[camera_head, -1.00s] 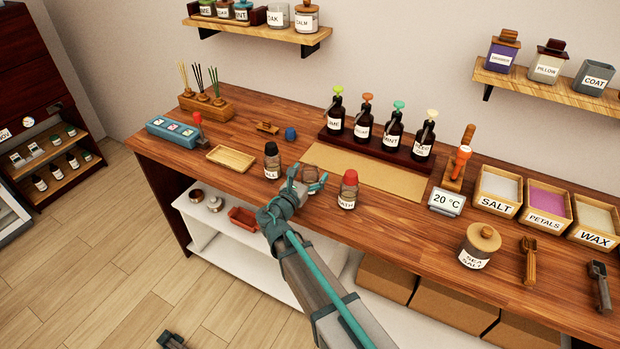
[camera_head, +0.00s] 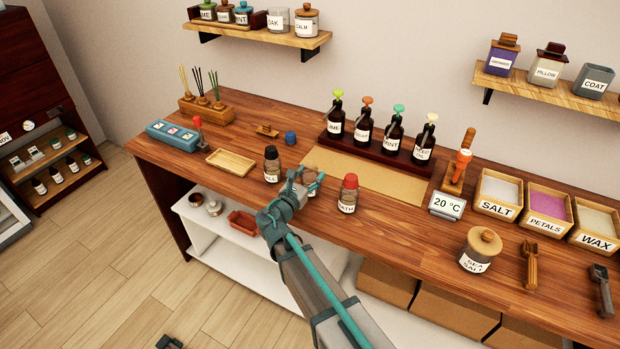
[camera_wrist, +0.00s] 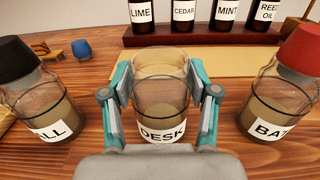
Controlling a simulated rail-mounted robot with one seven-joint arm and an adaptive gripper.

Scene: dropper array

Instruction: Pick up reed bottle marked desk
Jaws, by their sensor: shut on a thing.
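The reed bottle marked DESK (camera_wrist: 162,105) is a clear glass bottle with tan liquid and no cap, standing between the fingers of my gripper (camera_wrist: 160,100) in the wrist view. My gripper is shut on it, a finger against each side. The bottle looks upright; I cannot tell whether its base touches the table. In the head view my gripper (camera_head: 302,186) hides most of the bottle (camera_head: 311,190).
A black-capped bottle (camera_head: 271,164) stands close on the left and a red-capped bottle (camera_head: 348,194) close on the right. Several dark dropper bottles (camera_head: 364,128) stand in a rack behind. A tan mat (camera_head: 390,180) and an empty wooden tray (camera_head: 230,162) lie nearby.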

